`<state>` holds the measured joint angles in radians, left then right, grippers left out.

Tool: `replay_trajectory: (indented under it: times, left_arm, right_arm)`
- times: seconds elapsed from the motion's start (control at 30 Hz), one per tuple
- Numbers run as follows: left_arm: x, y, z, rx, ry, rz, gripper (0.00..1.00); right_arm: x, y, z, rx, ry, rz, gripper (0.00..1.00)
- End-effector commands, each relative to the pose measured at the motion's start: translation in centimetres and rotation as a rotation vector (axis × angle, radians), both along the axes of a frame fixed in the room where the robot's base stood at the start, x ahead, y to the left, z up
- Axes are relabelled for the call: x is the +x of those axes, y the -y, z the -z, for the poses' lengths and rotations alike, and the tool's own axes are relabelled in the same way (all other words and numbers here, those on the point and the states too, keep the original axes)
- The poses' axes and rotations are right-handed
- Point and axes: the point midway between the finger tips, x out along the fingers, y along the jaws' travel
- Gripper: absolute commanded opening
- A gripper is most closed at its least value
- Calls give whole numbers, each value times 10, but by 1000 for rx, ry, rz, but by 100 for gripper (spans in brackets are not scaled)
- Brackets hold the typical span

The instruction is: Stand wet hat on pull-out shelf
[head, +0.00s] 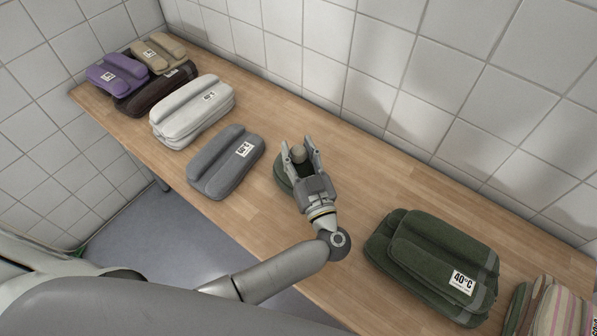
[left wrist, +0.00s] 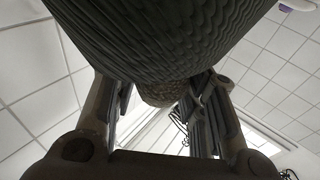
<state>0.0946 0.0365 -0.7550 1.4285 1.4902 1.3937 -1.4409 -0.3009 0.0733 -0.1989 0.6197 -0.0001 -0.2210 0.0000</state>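A dark green knitted hat (head: 282,180) is at the middle of the wooden table, mostly hidden behind my left gripper (head: 299,150). Its grey-brown pompom (head: 298,154) shows between the two fingers. In the left wrist view the ribbed hat (left wrist: 160,40) fills the top and the pompom (left wrist: 164,93) hangs between the fingers. The fingers stand apart on either side of the pompom, with gaps visible, so the left gripper looks open around it. My right gripper is not in view. I cannot make out a pull-out shelf.
The wooden table (head: 340,205) runs along a tiled wall. Left lie folded bundles: grey (head: 226,165), white (head: 190,112), purple (head: 118,74), brown (head: 150,92) and beige (head: 160,52). Right lie a green bundle (head: 420,250) and a striped one (head: 553,308).

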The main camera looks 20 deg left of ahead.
Motion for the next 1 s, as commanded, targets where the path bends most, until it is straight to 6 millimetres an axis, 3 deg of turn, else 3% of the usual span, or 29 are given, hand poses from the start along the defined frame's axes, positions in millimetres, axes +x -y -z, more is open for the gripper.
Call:
replay_trajectory:
  times: [0.03,0.23,0.57,0.8,1.0]
  left_arm:
    - [0,0,1,1,-2,0,24]
    - [0,0,1,1,-3,0,0]
    - [-1,0,-3,1,-6,-1,0]
    - [-3,1,-35,-5,-1,0,0]
    - [-39,13,-77,-7,-3,0,0]
  right_arm:
    - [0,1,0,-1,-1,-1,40]
    - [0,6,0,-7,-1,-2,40]
    - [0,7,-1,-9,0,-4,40]
    - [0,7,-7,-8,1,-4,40]
    - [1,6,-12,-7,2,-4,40]
